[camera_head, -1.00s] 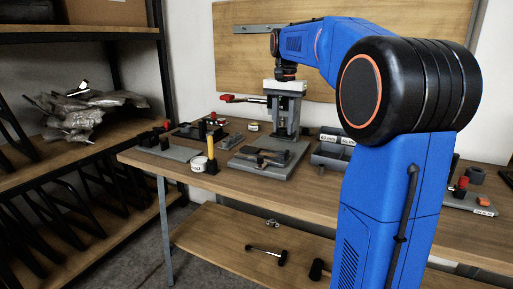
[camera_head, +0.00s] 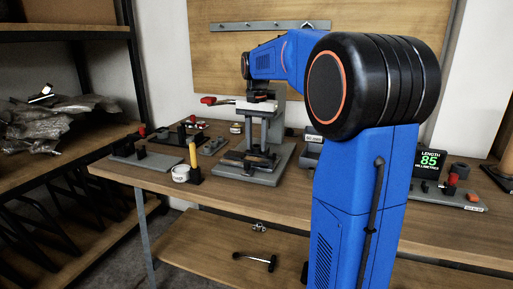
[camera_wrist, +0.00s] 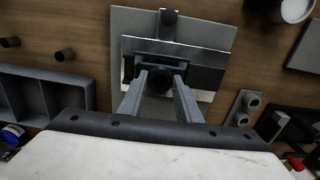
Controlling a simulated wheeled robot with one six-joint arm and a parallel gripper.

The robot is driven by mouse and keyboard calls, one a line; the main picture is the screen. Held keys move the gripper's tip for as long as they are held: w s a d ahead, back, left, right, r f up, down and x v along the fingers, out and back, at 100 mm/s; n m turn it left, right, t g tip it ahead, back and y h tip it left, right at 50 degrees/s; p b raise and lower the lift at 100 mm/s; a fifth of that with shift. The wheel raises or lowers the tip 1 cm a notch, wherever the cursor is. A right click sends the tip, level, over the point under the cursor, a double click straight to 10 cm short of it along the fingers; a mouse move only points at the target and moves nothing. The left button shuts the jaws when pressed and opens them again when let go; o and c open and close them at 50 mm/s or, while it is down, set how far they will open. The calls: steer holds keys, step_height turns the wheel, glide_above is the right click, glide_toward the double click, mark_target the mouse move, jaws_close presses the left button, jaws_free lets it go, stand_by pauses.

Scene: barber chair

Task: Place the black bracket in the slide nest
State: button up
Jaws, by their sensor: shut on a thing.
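My gripper (camera_wrist: 160,76) is shut on a dark piece, which I take to be the black bracket (camera_wrist: 130,66); the fingers and shadow hide much of it. It is over the bright metal slide (camera_wrist: 200,68) on the grey base plate of the press-like fixture (camera_head: 266,122). I cannot tell whether the bracket touches the slide nest or hangs above it. In the head view, dark parts (camera_head: 250,159) lie low on the fixture's base; the bracket cannot be made out there, and my gripper is hard to see by the fixture's top.
A white tape roll (camera_head: 180,174) and a yellow-topped post stand left of the fixture. Grey fixtures (camera_head: 146,162) lie farther left. Grey bins (camera_wrist: 45,95) are left in the wrist view.

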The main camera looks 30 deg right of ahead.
steer(key=shift+f, duration=0.95)
steer(key=shift+f, duration=0.1)
steer(key=o, duration=1.2)
steer(key=shift+c, duration=0.2)
step_height(320, 180, up, 12)
